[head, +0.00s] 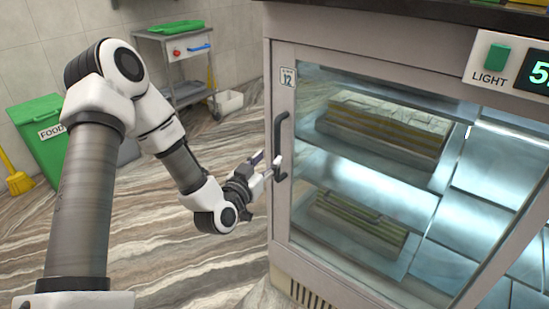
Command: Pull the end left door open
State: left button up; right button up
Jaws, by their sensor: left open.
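The end left door is a glass door in a light metal frame (282,85) on the end of the display counter. It looks shut. A dark upright bar handle (278,135) is fixed near its left edge. My left gripper (268,167) is open at the lower part of the handle, with its fingertips close to the bar. I cannot tell whether they touch it or straddle it. Behind the glass, stacked sweets sit on an upper tray (385,125) and a lower tray (360,222). My right gripper is not in view.
A green bin (40,145) labelled FOOD stands at the far left, with a yellow broom (15,178) beside it. A grey trolley (178,60) stands at the back wall. Striped floor (190,260) is open left of the counter. A LIGHT switch (497,54) is at upper right.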

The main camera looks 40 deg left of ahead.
aim_at(276, 151)
pick_arm(q)
jog(key=w, duration=0.4)
jog(key=w+a, duration=0.1)
jog(key=w, duration=0.1)
jog(key=shift+w+a+f, duration=0.1)
jog(key=shift+w+f, duration=0.1)
jog(key=shift+w, duration=0.15)
grip_shut()
jog(key=shift+b, duration=0.3)
